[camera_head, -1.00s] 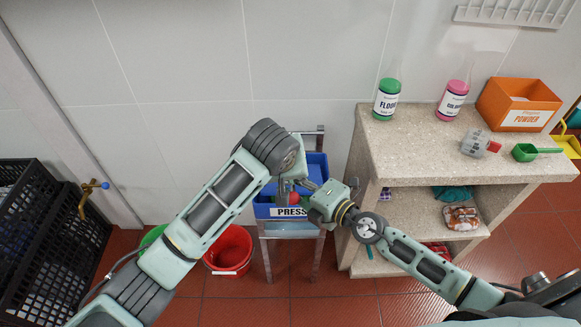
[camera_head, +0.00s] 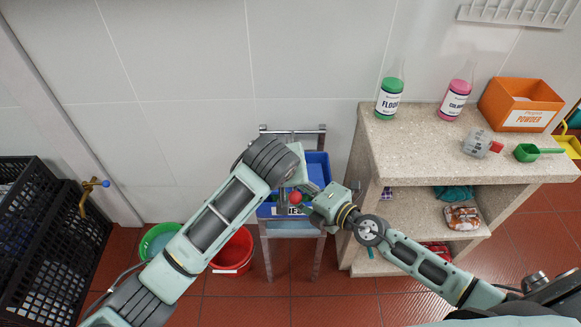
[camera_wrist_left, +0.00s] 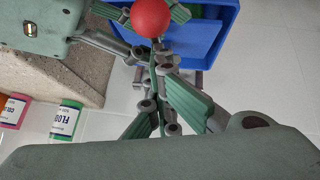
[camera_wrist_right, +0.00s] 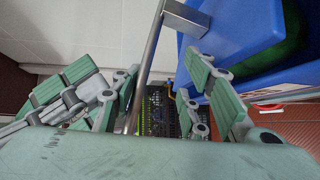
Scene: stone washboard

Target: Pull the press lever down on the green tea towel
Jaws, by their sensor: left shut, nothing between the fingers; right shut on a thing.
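The press is a blue box (camera_head: 317,168) on a metal stand, with its label mostly covered. A red ball knob (camera_head: 295,198) shows in front of it, and also in the left wrist view (camera_wrist_left: 150,17). In the right wrist view the metal lever bar (camera_wrist_right: 148,60) runs between my right fingers. My right gripper (camera_head: 306,195) is shut on the lever, near the knob. My left gripper (camera_wrist_left: 156,82) is shut and empty, close beside the knob; its wrist hides it in the head view. A green patch, apparently the towel (camera_wrist_right: 288,45), shows inside the blue box.
A stone shelf (camera_head: 425,150) stands right of the press, with bottles and an orange powder box (camera_head: 520,104) on top. A red bucket (camera_head: 233,252) and a green bucket (camera_head: 155,238) stand on the floor left. Black crates (camera_head: 45,225) stand at far left.

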